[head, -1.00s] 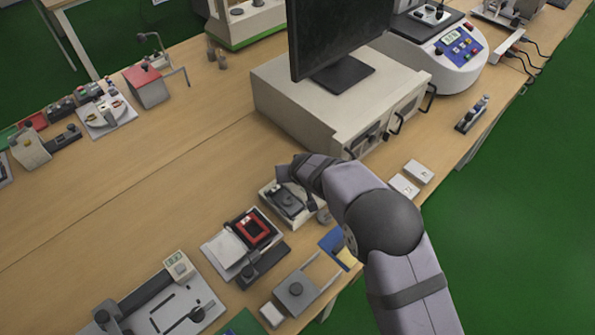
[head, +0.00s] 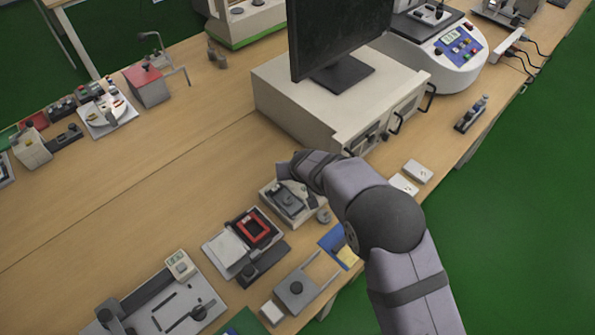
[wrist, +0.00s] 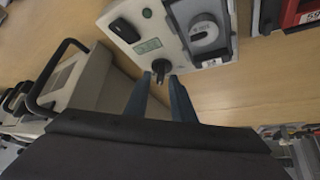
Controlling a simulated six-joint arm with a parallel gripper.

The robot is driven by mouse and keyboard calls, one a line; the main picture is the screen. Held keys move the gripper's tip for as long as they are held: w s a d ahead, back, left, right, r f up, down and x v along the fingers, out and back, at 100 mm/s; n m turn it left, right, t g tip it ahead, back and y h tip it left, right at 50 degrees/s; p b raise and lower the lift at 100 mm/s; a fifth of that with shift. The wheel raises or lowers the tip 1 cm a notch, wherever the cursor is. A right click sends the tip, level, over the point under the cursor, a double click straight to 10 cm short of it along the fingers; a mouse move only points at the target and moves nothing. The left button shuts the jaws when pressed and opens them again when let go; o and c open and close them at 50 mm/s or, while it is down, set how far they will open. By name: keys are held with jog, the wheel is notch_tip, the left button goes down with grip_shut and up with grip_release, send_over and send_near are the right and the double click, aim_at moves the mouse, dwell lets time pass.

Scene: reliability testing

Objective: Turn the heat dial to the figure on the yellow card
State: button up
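In the wrist view a small black knob (wrist: 160,68), which looks like the heat dial, stands on the white front panel (wrist: 170,52) of a device. My gripper (wrist: 161,78) is open, with one fingertip on each side of the knob. I cannot tell whether the fingers touch it. The dial's markings are too small to read. In the head view the device (head: 290,203) sits on the bench, partly hidden by my arm. A small yellow patch (head: 347,256), possibly the yellow card, lies by a blue piece near the bench's front edge; no figure on it is legible.
The panel also bears a black switch (wrist: 124,30) and a small display (wrist: 147,46). A large beige cabinet (head: 300,110) with handles and a monitor stands behind my gripper. A red-framed device (head: 254,229) is to the left. The bench's middle left is clear.

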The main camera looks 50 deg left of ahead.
jog(key=shift+r+p, duration=0.7)
jog(key=shift+r, duration=0.8)
jog(key=shift+w+a, duration=0.1)
jog(key=shift+w+a+r+b, duration=0.15)
jog(key=shift+w+b, duration=0.25)
jog(key=shift+b, duration=0.85)
jog(key=b, duration=0.2)
jog(key=shift+w+r+h+b, duration=0.3)
jog(key=shift+h+b, duration=0.05)
jog(key=shift+h, duration=0.05)
jog(key=shift+s+r+b, duration=0.15)
jog(key=shift+r+b, duration=0.4)
jog(key=shift+b, duration=0.65)
jog(key=shift+s+r+g+h+b, duration=0.3)
jog(key=shift+s+r+g+b, duration=0.25)
jog(key=shift+r+b, duration=0.2)
notch_tip(320, 180, down, 4)
jog(key=b, duration=0.3)
jog(key=shift+r, duration=0.2)
jog(key=shift+f+b, duration=1.15)
jog(key=shift+f, duration=0.85)
